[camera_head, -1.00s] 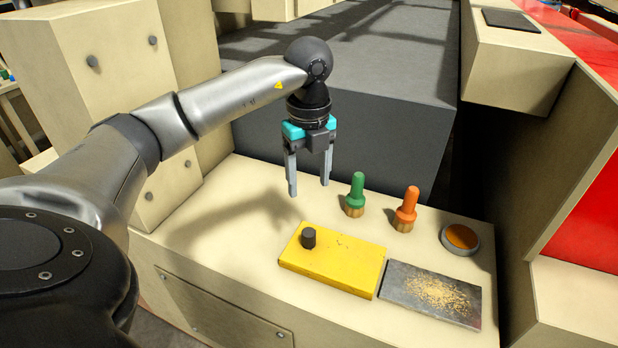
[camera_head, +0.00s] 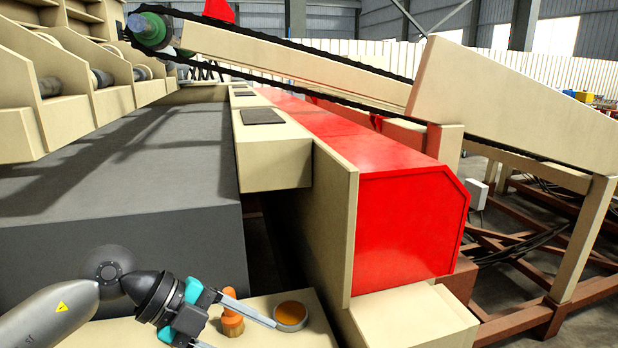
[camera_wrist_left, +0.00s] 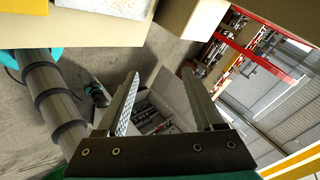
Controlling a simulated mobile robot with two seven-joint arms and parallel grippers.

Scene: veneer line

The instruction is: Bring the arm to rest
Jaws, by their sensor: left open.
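My left arm comes in low at the left of the head view. Its gripper (camera_head: 243,336) is tilted, with the fingers pointing to the lower right. The jaws are apart and nothing shows between them. In the left wrist view, the two fingers (camera_wrist_left: 160,75) are also spread and empty, with floor and distant frames behind. In the head view, the gripper overlaps the orange-handled tool (camera_head: 232,320) on the bench, with one fingertip close to the round dish (camera_head: 303,323) in the picture. I cannot tell whether they touch. My right gripper does not show.
The beige bench (camera_head: 318,335) is mostly cut off below. A dark grey block (camera_head: 120,200) stands behind the arm. A beige wall (camera_head: 330,225) and red housing (camera_head: 410,230) stand to the right. A sloping beige conveyor beam (camera_head: 300,70) crosses above.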

